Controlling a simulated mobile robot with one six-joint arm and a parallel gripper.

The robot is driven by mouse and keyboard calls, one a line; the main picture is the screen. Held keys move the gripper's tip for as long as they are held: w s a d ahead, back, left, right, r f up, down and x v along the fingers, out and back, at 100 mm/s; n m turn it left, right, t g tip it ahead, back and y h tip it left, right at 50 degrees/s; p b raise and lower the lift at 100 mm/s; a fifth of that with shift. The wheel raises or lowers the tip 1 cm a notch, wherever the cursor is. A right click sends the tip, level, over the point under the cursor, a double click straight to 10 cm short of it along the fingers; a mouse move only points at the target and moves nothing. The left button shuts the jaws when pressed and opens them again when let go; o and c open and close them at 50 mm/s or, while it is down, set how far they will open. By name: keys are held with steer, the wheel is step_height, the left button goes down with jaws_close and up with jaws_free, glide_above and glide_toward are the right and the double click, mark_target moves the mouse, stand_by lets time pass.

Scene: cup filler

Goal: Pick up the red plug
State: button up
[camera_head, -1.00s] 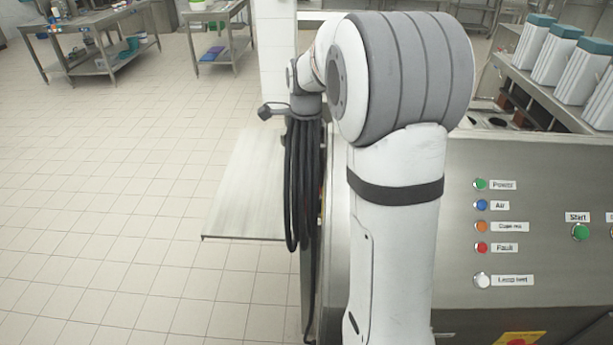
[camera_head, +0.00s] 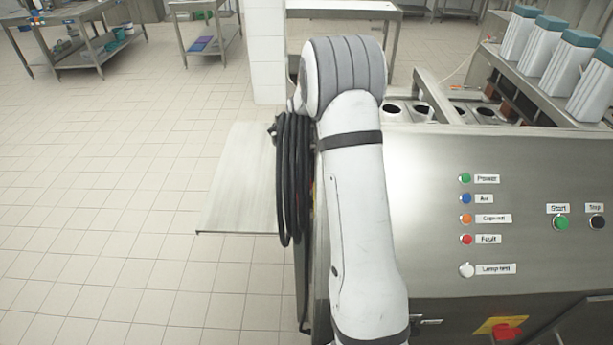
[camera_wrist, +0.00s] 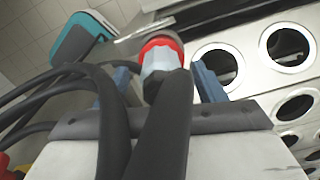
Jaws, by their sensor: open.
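The red plug (camera_wrist: 162,58) shows in the wrist view as a red collar on a pale body, with a thick black cable (camera_wrist: 165,130) running from it toward the bottom of the picture. My gripper (camera_wrist: 166,80) is open, with one blue finger on each side of the plug. I cannot tell whether either finger touches it. In the head view my arm hides the gripper and the plug. Loops of black cable (camera_head: 291,180) hang there beside the machine's left side.
The steel machine (camera_head: 420,200) carries labelled buttons, with round holes (camera_head: 392,108) and several white containers with teal lids (camera_head: 545,45) on top. A flat metal shelf (camera_head: 238,180) sticks out at its left. Tiled floor (camera_head: 100,200) is open farther left.

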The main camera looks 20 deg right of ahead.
steer(key=shift+f, duration=0.25)
steer(key=shift+c, duration=0.5)
steer(key=c, duration=1.1)
